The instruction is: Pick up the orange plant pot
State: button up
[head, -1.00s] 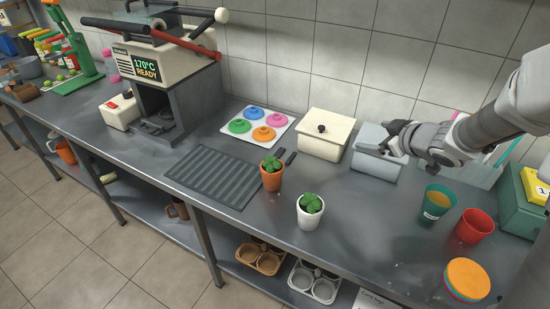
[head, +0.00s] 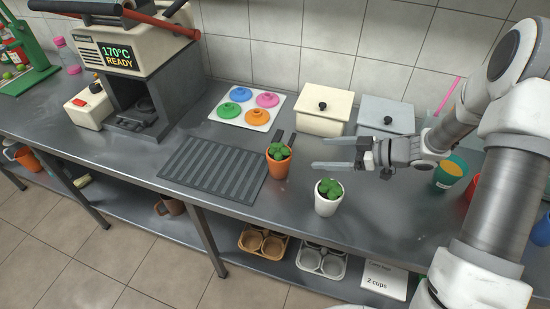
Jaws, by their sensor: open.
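The orange plant pot (head: 278,168) stands upright on the metal counter, with a green leafy plant in it. It is at the right edge of the dark ribbed mat. A white plant pot (head: 326,206) with a similar plant stands to its right and nearer the front edge. My gripper (head: 322,153) is open and empty, its two fingers pointing left toward the orange pot. The fingertips are to the right of the orange pot, apart from it in the picture, and above and behind the white pot.
The ribbed mat (head: 212,170) lies left of the orange pot, with a dark handle behind the pot. A tray of coloured lids (head: 248,108), a cream lidded box (head: 324,112) and a grey lidded box (head: 385,116) stand behind. A green cup (head: 449,173) stands at the right.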

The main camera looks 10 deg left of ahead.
aim_at(270, 154)
jog(key=b+x, duration=0.1)
jog(key=x, duration=0.7)
jog(key=b+x, duration=0.1)
jog(key=x, duration=0.8)
jog(key=shift+s+a+f, duration=0.15)
jog(key=shift+s+a, duration=0.05)
jog(key=shift+a, duration=0.1)
jog(key=c, duration=1.2)
jog(key=shift+c, duration=0.9)
jog(key=shift+r, duration=0.2)
